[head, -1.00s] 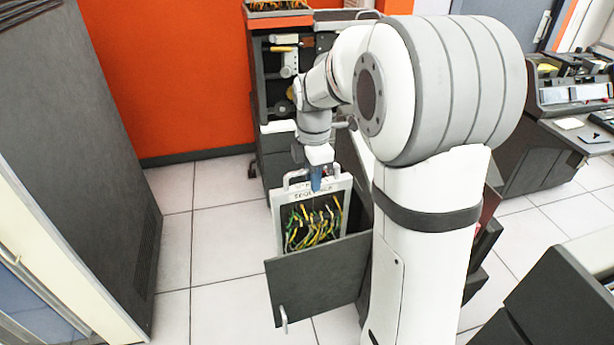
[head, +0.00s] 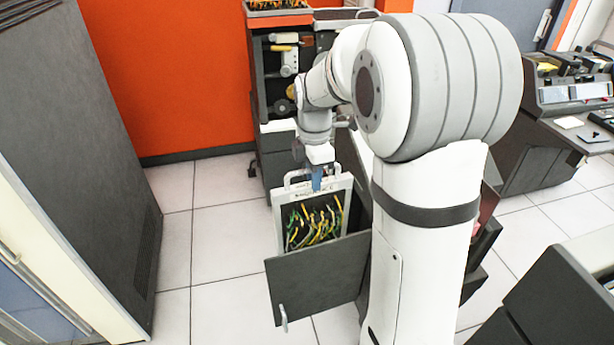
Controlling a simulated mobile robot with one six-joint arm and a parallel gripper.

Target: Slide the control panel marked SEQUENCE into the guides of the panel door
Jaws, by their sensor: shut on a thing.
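The control panel (head: 282,222) has a light frame, a label strip at its top and a mass of yellow and green wires on its face. It stands nearly upright behind the dark, open panel door (head: 318,283), whose top edge hides the panel's lower part. My gripper (head: 318,184) is at the panel's top edge, shut on it near the handle. The door's guides are hidden, so I cannot tell how the panel sits in them. The label is too blurred now to read fully.
A dark machine (head: 275,95) stands behind the door against an orange wall (head: 170,70). A tall grey cabinet (head: 75,130) is at the left. Desks with equipment (head: 570,95) are at the right. Tiled floor (head: 222,240) lies clear between cabinet and door.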

